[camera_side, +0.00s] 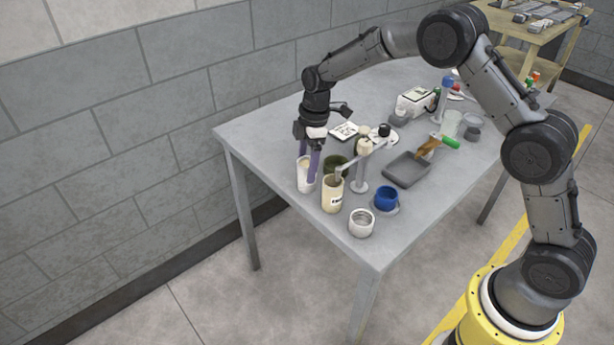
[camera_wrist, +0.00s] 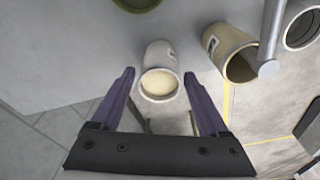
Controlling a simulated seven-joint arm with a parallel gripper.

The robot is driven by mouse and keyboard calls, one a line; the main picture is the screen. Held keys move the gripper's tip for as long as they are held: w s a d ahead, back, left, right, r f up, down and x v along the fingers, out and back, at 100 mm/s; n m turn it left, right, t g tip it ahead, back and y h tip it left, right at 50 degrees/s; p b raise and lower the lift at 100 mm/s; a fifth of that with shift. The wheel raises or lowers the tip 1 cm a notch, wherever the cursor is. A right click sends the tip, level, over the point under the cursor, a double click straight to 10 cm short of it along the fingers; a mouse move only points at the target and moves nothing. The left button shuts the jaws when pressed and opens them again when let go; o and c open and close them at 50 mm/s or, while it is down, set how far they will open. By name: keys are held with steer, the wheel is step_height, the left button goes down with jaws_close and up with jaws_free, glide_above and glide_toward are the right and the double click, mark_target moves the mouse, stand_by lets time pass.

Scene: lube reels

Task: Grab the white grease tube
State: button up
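The white grease tube (camera_side: 304,177) is an upright, open-topped white cylinder near the table's left edge in the side view. In the wrist view, the tube (camera_wrist: 160,60) shows a pale cream filling and lies between the two purple fingers. My gripper (camera_side: 309,168) points down over it. In the wrist view, my gripper (camera_wrist: 160,76) is open, with a finger on each side of the tube and visible gaps between. I cannot tell exactly how far down the fingers reach along the tube.
A cream labelled container (camera_side: 332,196) stands close by, with a grey post (camera_side: 360,176) beside it. A dark green container (camera_side: 337,161) is behind. A white jar (camera_side: 361,224), blue cup (camera_side: 386,198) and grey tray (camera_side: 407,170) stand to the right. The table's left corner is clear.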

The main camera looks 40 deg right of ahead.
jaws_close()
steer(key=shift+r, duration=0.1)
